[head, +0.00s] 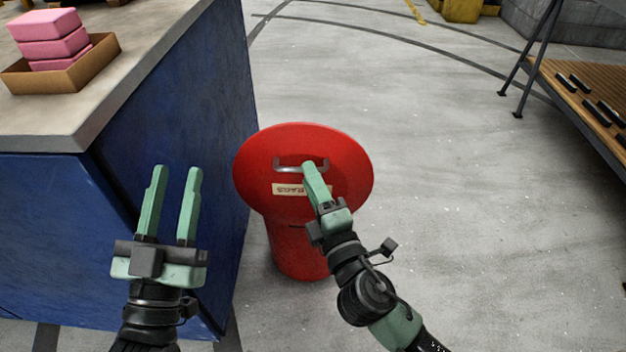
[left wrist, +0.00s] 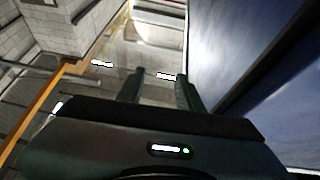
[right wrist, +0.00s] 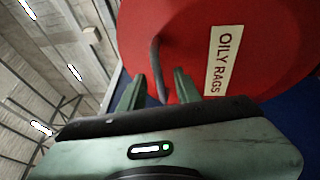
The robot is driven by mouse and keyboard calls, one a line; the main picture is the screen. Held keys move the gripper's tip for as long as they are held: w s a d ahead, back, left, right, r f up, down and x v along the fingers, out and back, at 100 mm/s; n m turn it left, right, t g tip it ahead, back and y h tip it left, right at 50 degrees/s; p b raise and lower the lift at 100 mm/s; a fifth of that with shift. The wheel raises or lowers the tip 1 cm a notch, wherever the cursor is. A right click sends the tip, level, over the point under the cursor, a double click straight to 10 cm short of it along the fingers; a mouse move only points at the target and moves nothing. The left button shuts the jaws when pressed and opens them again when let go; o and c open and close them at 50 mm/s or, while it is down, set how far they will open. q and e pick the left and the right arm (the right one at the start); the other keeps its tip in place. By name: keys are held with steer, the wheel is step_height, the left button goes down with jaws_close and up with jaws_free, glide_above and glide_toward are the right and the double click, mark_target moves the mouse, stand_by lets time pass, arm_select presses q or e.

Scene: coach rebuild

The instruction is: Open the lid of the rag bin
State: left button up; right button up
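The red rag bin (head: 296,252) stands on the floor beside the blue cabinet. Its round red lid (head: 255,175) carries a grey bar handle (head: 288,169) and a pale label, which reads "OILY RAGS" in the right wrist view (right wrist: 223,60). My right gripper (head: 309,166) is at the right end of the handle. In the right wrist view its fingers (right wrist: 160,82) are apart, with the handle (right wrist: 156,68) between them; contact is not clear. My left gripper (head: 174,170) is open and empty, in front of the cabinet, left of the bin.
The blue cabinet (head: 190,110) stands close on the bin's left. A cardboard tray (head: 75,77) with pink blocks (head: 55,46) sits on its top. A slatted bench (head: 580,90) stands at the right. The floor right of the bin is clear.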

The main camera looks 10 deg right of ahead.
steer(key=shift+d, duration=0.1)
